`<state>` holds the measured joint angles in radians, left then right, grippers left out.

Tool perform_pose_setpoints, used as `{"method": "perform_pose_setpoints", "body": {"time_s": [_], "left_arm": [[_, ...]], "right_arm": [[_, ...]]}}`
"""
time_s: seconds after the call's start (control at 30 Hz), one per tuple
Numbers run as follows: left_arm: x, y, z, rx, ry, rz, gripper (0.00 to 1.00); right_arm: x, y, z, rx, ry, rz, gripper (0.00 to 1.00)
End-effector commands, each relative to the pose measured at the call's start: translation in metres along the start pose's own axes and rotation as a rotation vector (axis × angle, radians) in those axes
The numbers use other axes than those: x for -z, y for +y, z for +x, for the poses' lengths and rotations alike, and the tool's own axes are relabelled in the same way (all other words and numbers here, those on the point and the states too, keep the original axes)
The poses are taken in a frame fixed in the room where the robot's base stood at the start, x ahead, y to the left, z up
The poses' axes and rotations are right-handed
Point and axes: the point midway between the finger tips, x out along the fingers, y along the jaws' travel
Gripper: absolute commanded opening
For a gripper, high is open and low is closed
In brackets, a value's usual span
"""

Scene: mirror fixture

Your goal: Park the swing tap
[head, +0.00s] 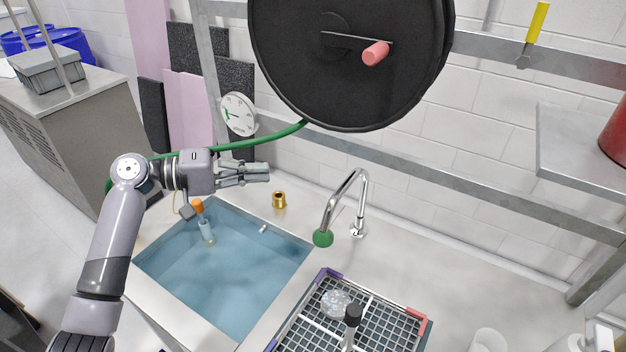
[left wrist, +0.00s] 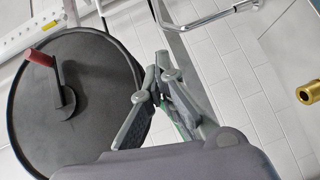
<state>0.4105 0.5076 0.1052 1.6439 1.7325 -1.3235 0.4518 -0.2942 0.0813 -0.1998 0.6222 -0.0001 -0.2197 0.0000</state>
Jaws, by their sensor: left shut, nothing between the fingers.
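The swing tap (head: 362,190) is a chrome arched pipe standing on the counter behind the sink's right side. Its spout hangs toward the front left and ends in a green ball (head: 323,238). The ball is over the strip between the water-filled sink (head: 225,275) and the rack. My left gripper (head: 266,172) is above the sink's back edge, to the left of the tap and apart from it. Its fingers point right and are shut on nothing; they also show in the left wrist view (left wrist: 160,75). My right gripper is not in view.
A brass fitting (head: 279,199) stands on the counter below my left fingertips. A large black hose reel (head: 345,75) hangs above, with a green hose (head: 275,135) running behind my left arm. A bottle with an orange cap (head: 205,226) is in the sink. A gridded rack (head: 385,325) is at front right.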

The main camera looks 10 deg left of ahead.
Motion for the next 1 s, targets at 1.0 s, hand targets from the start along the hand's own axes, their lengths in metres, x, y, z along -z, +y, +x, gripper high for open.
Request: {"method": "perform_pose_setpoints", "body": {"time_s": [1.0], "left_arm": [[-0.029,0.002,0.127,-0.003,-0.001,-0.001,0.00]], "right_arm": [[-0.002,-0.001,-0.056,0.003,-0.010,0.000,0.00]]}}
